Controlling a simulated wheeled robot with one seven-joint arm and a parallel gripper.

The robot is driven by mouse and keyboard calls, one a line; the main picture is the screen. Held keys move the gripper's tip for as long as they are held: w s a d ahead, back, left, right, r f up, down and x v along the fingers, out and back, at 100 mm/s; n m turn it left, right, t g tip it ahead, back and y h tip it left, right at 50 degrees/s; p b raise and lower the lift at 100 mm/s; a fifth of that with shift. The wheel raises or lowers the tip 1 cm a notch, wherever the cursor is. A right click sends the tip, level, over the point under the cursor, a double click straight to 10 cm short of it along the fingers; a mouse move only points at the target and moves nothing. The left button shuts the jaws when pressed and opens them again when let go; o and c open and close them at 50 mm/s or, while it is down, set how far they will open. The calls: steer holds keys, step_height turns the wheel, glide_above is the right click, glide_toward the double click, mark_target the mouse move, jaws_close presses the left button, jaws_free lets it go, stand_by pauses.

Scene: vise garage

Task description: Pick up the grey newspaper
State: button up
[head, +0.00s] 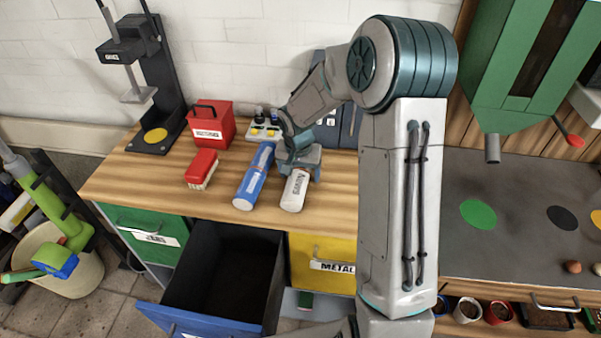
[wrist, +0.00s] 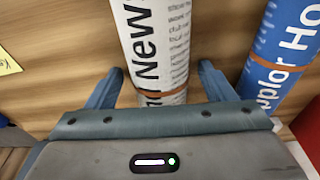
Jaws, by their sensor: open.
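The grey newspaper (head: 295,191) is a rolled, pale grey-white tube with dark lettering, lying on the wooden workbench. It also shows in the wrist view (wrist: 152,35), running from the top edge down between my fingers, with an orange-brown band around it. My gripper (head: 300,168) is over its far part; in the wrist view my gripper (wrist: 163,75) is open, one finger on each side of the roll, with a gap on both sides. The palm hides the roll's near end in the wrist view. Whether the fingers reach the bench surface I cannot tell.
A blue rolled newspaper (head: 254,178) lies close to the left of the grey one; it also shows in the wrist view (wrist: 285,55). A red box (head: 201,168) and red toolbox (head: 211,125) stand further left. An open blue drawer (head: 226,330) juts out below.

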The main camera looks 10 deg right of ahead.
steer(key=c, duration=1.2)
